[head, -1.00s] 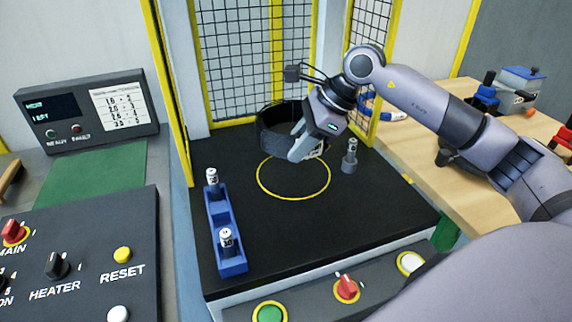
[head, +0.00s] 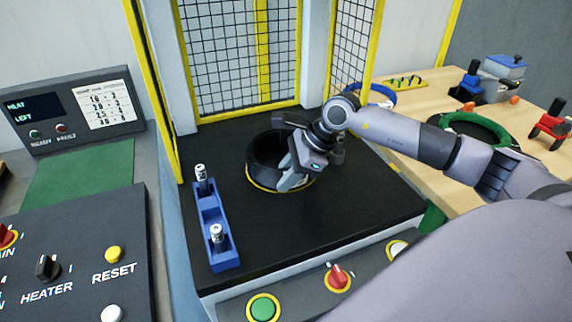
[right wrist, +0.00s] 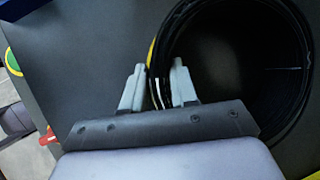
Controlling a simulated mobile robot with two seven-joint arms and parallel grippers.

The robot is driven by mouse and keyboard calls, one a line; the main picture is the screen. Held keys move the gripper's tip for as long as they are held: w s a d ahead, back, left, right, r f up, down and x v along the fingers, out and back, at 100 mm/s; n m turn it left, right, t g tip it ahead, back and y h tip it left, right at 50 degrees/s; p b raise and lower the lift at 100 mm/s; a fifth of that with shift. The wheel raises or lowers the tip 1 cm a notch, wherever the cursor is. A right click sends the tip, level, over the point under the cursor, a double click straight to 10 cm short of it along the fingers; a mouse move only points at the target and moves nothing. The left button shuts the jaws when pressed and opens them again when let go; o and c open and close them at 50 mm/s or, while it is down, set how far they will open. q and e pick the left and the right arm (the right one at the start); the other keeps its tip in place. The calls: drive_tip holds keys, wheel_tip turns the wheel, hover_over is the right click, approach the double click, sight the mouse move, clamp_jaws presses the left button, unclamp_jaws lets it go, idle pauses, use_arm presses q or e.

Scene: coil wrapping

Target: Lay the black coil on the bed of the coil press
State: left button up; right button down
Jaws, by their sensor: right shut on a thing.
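The black coil (head: 257,168) is a thick upright-walled ring at the yellow circle on the black bed (head: 300,230) of the coil press. Its base looks down on the bed or very close to it; I cannot tell if it touches. My right gripper (head: 289,183) is shut on the coil's near right wall. In the right wrist view the coil (right wrist: 303,75) fills the upper right, with its wall between the two grey fingers (right wrist: 157,88). The arm hides the coil's right side in the head view. My left gripper is not in view.
A blue rack (head: 212,232) with white cylinders stands at the bed's left. Mesh guards with yellow posts close the back. A control panel (head: 75,255) lies at left. The wooden table (head: 425,125) at right holds green and blue coils and tools. The bed's front is clear.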

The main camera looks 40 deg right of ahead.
drive_tip(key=shift+w+r, duration=0.15)
drive_tip(key=shift+r, duration=0.05)
drive_tip(key=c, duration=0.9)
unclamp_jaws()
drive_tip(key=shift+s+f, duration=0.15)
drive_tip(key=shift+s, duration=0.05)
drive_tip(key=shift+o, duration=0.2)
drive_tip(key=b+v, duration=0.1)
drive_tip(key=v, duration=1.1)
drive_tip(key=shift+b, duration=0.3)
